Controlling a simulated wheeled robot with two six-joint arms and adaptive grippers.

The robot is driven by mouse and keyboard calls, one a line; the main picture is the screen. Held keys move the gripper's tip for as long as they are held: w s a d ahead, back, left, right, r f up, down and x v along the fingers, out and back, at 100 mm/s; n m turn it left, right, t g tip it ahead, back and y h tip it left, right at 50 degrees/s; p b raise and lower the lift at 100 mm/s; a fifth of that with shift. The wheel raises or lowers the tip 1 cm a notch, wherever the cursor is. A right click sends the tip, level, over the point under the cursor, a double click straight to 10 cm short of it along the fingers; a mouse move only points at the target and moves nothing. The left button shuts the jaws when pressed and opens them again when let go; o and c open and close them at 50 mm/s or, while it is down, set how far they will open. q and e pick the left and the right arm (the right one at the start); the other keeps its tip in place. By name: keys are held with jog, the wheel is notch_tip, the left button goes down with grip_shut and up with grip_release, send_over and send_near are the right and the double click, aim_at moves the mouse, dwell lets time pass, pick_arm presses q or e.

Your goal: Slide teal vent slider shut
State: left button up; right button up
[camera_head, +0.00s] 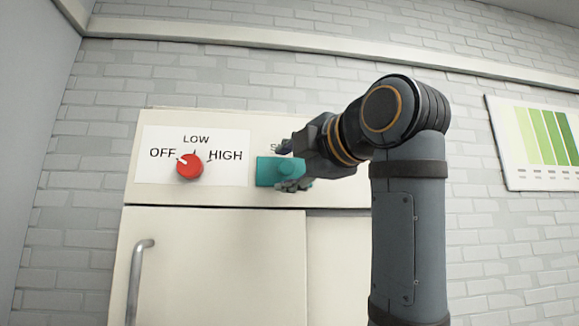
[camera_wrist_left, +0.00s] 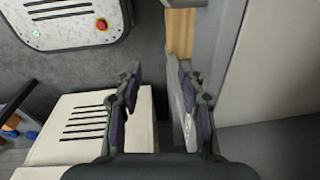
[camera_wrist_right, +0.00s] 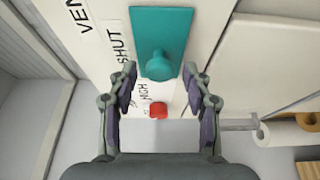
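The teal vent slider (camera_head: 268,171) is a flat rectangular plate with a round knob, on the cream panel right of the dial. In the right wrist view the knob (camera_wrist_right: 158,65) stands at the fingertips of my right gripper (camera_wrist_right: 160,82), between the open fingers with a gap on both sides. In the head view my right gripper (camera_head: 287,167) covers the right part of the slider. The label SHUT (camera_wrist_right: 123,43) lies beside the plate. My left gripper (camera_wrist_left: 160,88) is open and empty; it is outside the head view.
A red dial (camera_head: 189,166) marked OFF, LOW and HIGH sits left of the slider. Below is a cabinet door with a metal handle (camera_head: 138,272). A green-striped chart (camera_head: 541,143) hangs on the right wall. A pale surface lies close beside my left gripper.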

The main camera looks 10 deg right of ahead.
jog(key=shift+s+d, duration=0.2)
jog(key=v, duration=0.7)
jog(key=shift+a, duration=0.1)
dwell(0.3)
